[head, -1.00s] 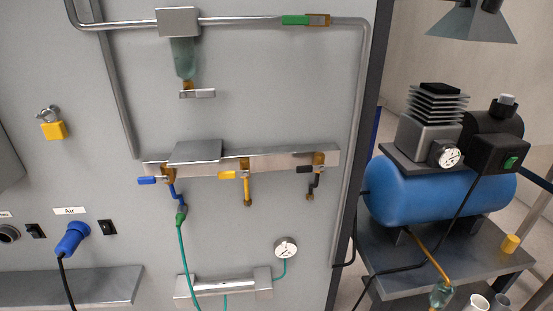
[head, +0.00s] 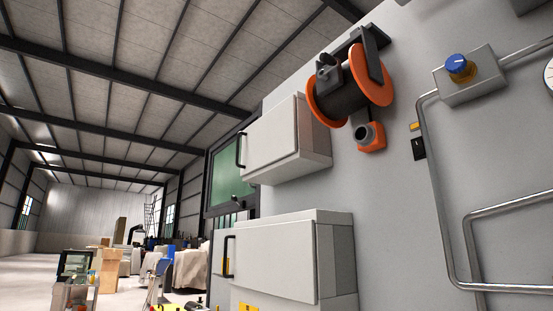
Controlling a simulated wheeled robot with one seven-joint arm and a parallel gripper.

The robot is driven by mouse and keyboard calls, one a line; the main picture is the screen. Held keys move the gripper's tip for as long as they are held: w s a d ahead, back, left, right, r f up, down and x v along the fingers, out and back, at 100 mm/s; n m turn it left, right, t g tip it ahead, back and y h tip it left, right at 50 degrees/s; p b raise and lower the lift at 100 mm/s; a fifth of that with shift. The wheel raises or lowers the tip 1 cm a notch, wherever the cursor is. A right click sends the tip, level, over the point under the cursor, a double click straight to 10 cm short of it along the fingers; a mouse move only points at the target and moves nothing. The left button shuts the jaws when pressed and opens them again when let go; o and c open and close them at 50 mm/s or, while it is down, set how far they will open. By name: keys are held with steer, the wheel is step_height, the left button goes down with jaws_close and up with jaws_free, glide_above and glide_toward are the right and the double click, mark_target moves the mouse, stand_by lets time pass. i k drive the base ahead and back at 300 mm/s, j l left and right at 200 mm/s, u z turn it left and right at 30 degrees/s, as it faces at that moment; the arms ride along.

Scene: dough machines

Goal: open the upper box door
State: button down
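The upper box (head: 311,150) is a light grey cabinet on the grey wall, left of centre in the head view. Its door (head: 270,143) faces left and looks shut. A black bar handle (head: 240,150) stands on the door's left edge. A second, lower box (head: 334,262) hangs below it, with its door (head: 275,265) also looking shut and a black handle (head: 228,255) on the left edge. My gripper is not in view.
An orange and black hose reel (head: 350,88) juts from the wall right of the upper box. Metal pipes (head: 450,220) and a blue-knobbed box (head: 470,78) are at right. Crates and covered goods (head: 190,268) stand far left, with open floor (head: 30,270).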

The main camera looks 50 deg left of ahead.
mark_target(272, 137)
steer(key=u, duration=1.55)
steer(key=i+j+u, duration=0.1)
steer(key=i+j, duration=0.1)
steer(key=i, duration=0.1)
